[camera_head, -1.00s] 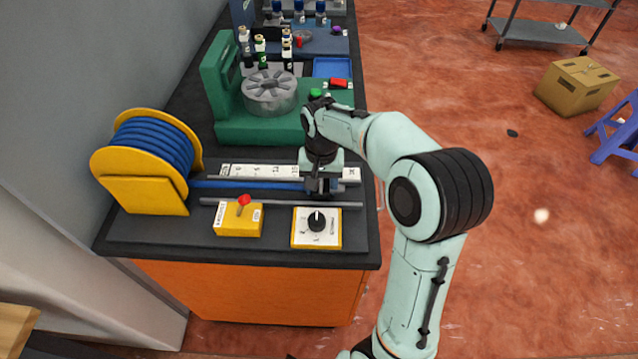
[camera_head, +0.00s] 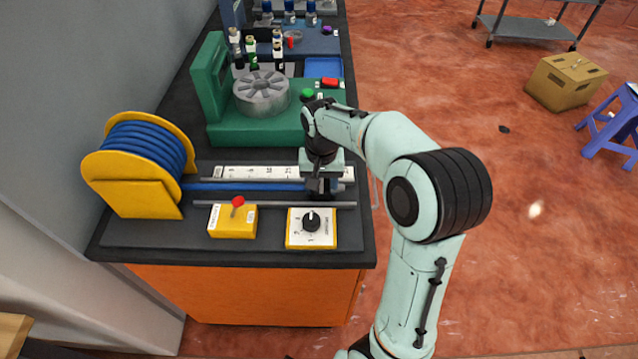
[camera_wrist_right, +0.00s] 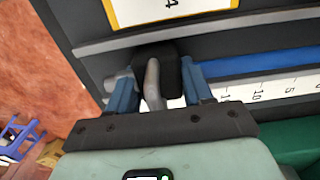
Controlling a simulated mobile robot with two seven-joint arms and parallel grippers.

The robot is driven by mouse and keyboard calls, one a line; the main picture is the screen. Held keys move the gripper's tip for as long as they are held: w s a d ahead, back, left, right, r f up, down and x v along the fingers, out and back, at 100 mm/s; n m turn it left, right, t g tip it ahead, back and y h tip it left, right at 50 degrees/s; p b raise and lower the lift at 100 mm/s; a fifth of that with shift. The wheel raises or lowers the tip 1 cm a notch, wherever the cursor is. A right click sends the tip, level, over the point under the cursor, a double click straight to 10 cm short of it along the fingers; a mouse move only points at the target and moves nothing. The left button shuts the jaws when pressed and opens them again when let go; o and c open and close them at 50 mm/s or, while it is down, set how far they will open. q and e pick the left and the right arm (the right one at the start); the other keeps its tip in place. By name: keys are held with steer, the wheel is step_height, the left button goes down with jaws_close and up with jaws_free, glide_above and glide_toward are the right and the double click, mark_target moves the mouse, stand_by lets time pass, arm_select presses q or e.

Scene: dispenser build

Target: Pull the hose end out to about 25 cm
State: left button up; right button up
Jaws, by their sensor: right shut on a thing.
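My right gripper (camera_head: 322,190) reaches down over the right part of the measuring strip. In the right wrist view, its two blue fingers (camera_wrist_right: 160,92) are shut around the hose end (camera_wrist_right: 157,68), a black block with a grey grip. The blue hose (camera_head: 245,187) runs straight from the yellow reel (camera_head: 135,197) to the gripper; it also shows in the right wrist view (camera_wrist_right: 255,62). The white numbered strip (camera_head: 222,171) lies behind the hose, its numbers rising away from the reel. The gripper hides the marks beside the hose end. My left gripper is not in view.
A grey rail (camera_head: 265,204) runs in front of the hose. A yellow box with a red lever (camera_head: 234,222) and a dial box (camera_head: 311,226) stand near the counter's front. A green machine (camera_head: 212,80) stands behind the strip. The counter's right edge is just beyond the strip.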

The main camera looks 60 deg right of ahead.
steer(key=shift+s+d+r, duration=0.15)
steer(key=shift+s+d, duration=0.25)
steer(key=o, duration=1.3)
steer(key=shift+a, duration=0.1)
step_height(320, 180, up, 13)
steer(key=p, duration=0.2)
steer(key=shift+r+p, duration=0.15)
steer(key=shift+p, duration=0.15)
